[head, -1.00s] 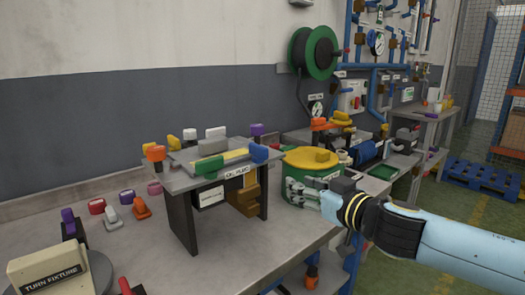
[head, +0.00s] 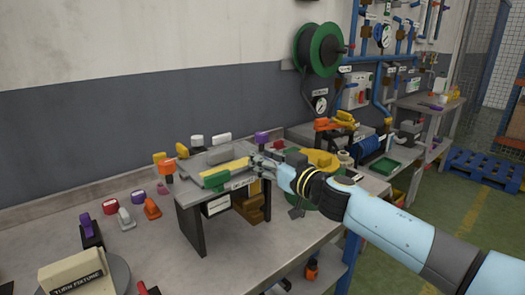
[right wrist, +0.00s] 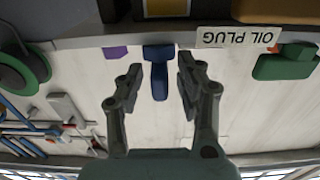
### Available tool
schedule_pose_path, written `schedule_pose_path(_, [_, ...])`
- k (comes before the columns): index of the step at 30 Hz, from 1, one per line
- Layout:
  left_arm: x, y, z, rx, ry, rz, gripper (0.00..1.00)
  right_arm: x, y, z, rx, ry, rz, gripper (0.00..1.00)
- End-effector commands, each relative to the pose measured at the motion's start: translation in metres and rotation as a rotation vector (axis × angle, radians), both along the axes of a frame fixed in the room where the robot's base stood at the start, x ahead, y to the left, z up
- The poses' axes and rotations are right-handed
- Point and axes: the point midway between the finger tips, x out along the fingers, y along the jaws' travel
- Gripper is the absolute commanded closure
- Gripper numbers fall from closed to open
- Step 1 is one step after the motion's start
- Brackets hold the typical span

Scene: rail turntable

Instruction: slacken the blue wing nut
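The blue wing nut (right wrist: 159,72) shows in the right wrist view, at the edge of the raised stand (right wrist: 225,38). It lies between the two fingers of my right gripper (right wrist: 160,84). The fingers are open, with a visible gap on each side of the nut. In the head view my right gripper (head: 260,163) is at the right front corner of the stand (head: 190,190) and hides the nut. My left gripper is not in view.
A green handle (head: 224,174) sits on the stand's front edge, left of my gripper. A purple knob (head: 262,137) stands behind it. A green drum with a yellow lid (head: 318,160) is partly behind my right arm. Several coloured knobs and a turn fixture (head: 72,275) occupy the bench's left.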

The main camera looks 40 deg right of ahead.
Motion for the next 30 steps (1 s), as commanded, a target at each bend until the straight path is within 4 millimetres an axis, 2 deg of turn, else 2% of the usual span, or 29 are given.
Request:
schedule_pose_path(11, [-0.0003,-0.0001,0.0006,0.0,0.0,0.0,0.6,0.0059,0.0006,-0.0003,0.001,0.0,0.0,0.65])
schedule_pose_path(19, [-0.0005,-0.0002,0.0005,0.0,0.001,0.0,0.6,0.0058,0.0005,-0.0001,0.001,0.0,0.0,1.0])
schedule_pose_path(30, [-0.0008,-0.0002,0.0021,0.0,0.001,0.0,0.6,0.0057,0.0002,0.0007,0.0,0.0,0.02,1.0])
